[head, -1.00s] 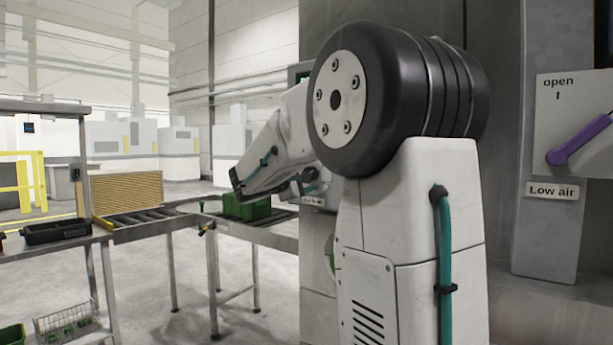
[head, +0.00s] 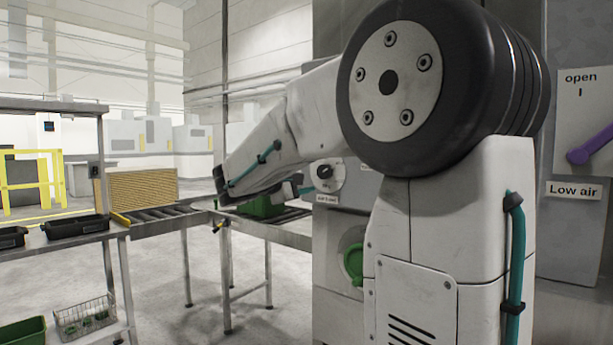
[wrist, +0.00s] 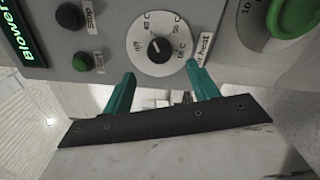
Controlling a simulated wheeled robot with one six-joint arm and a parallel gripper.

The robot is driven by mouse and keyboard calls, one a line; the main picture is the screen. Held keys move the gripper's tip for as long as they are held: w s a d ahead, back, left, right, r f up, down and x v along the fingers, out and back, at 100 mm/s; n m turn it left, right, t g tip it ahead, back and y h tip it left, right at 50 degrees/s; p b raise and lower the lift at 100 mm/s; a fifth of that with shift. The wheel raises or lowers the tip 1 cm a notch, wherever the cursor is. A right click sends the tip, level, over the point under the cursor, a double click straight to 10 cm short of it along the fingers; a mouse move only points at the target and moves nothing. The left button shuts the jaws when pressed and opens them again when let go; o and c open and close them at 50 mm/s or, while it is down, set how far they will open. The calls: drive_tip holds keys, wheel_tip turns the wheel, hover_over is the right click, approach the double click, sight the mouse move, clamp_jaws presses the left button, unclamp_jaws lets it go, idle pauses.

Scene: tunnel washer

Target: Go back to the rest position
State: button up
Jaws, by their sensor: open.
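My gripper (wrist: 160,69) is open in the wrist view, with two teal fingers apart and nothing between them. Its fingertips point at the temperature dial (wrist: 158,48) on a grey control panel. I cannot tell whether they touch the panel. In the head view my arm reaches left across the front of the machine, bent at its large black joint. The gripper is mostly hidden there behind my arm, near the dial (head: 328,174).
The wrist view also shows a black stop button (wrist: 70,16), a small green button (wrist: 82,62) and a large green knob (wrist: 293,14). In the head view a purple lever (head: 590,147) is at right.

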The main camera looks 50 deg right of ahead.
idle(0.4)
drive_tip(key=s+a+f+m+g+y, duration=0.1)
drive_tip(key=s+a+f+m+y, duration=0.1)
drive_tip(key=s+a+f+y, duration=0.45)
drive_tip(key=s+a+f+m+g+y, duration=0.1)
drive_tip(key=s+a+f+y, duration=0.15)
drive_tip(key=s+f, duration=0.45)
drive_tip(key=s+a+f+t+y, duration=0.1)
drive_tip(key=s+a+f+y, duration=0.3)
drive_tip(key=a, duration=0.7)
drive_tip(key=s+a+f+m+t+y, duration=0.1)
drive_tip(key=s+a+f+y, duration=0.4)
drive_tip(key=s+a, duration=0.3)
drive_tip(key=a+f, duration=0.1)
drive_tip(key=a, duration=0.2)
drive_tip(key=shift+f+m, duration=0.25)
drive_tip(key=shift+m, duration=0.05)
